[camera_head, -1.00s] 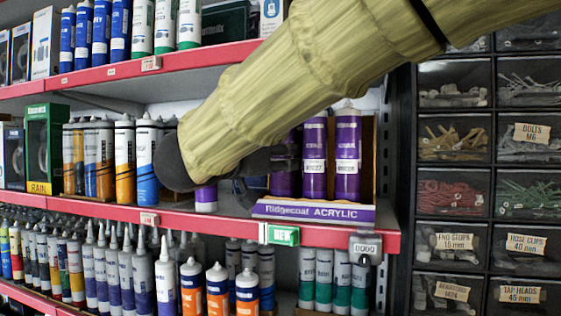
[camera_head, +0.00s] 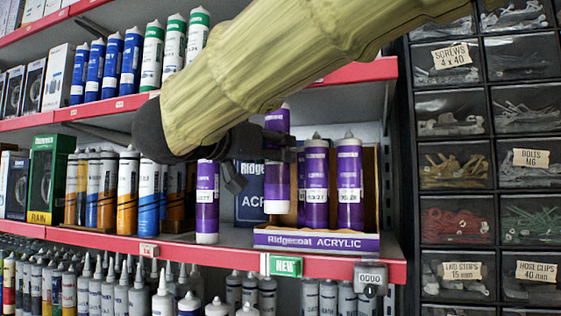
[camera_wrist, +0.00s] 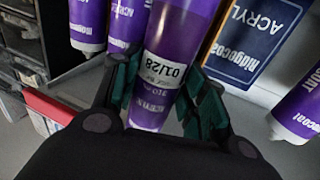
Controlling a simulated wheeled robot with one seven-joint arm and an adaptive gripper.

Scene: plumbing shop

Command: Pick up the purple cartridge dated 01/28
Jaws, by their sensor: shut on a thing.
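The purple cartridge dated 01/28 (camera_wrist: 178,45) is between my gripper's green-padded fingers (camera_wrist: 160,105) in the wrist view, its date label facing the camera. In the head view my gripper (camera_head: 284,150) is shut on this cartridge (camera_head: 277,185), holding it roughly upright, its base higher than those of its neighbours. Two similar purple cartridges, (camera_head: 315,190) and (camera_head: 349,190), stand just right of it in the display box marked Ridgecoat ACRYLIC (camera_head: 318,242). Another purple cartridge (camera_head: 207,205) stands alone on the shelf to the left.
A blue Ridgecoat card (camera_head: 250,200) stands behind my gripper. The red-edged shelf (camera_head: 200,251) carries white and orange tubes (camera_head: 127,190) at left. Another shelf (camera_head: 115,104) is above. Drawer bins (camera_head: 450,205) are at right. A price counter (camera_head: 370,277) hangs at the shelf edge.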

